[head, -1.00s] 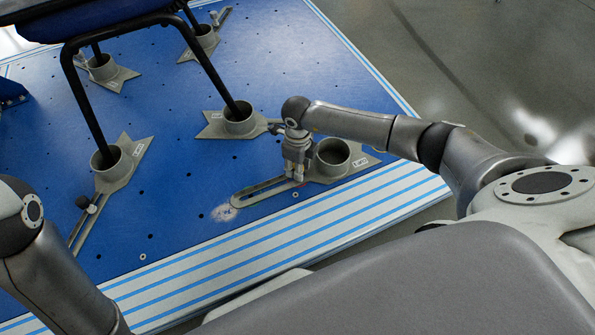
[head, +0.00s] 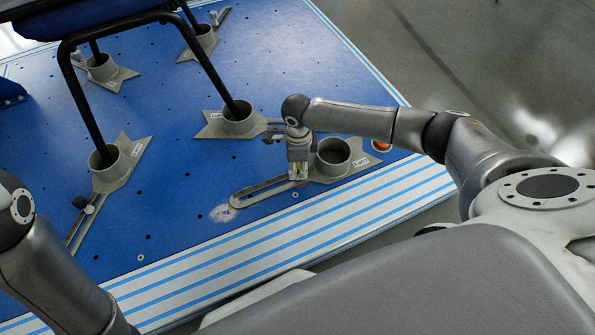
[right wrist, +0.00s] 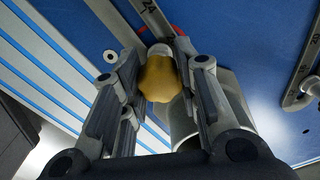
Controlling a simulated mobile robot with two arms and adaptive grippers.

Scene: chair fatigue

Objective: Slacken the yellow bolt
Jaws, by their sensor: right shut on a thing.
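The yellow bolt (right wrist: 158,78) shows in the right wrist view as a rounded, lobed knob between my right gripper's fingers (right wrist: 160,85). In the head view my right gripper (head: 299,177) points down over the slotted arm of the near grey clamp (head: 262,190), just left of its empty cup (head: 333,157). The gripper is shut on the yellow bolt, and the fingers largely hide the bolt in the head view. My left arm is at the lower left of the head view. Its gripper is out of the picture.
A chair's black legs (head: 83,105) stand in other grey cups, such as the middle one (head: 238,118), on the blue platform (head: 185,185). A dark knob (head: 80,203) sits on the left clamp. A red button (head: 381,146) is near the platform's right edge.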

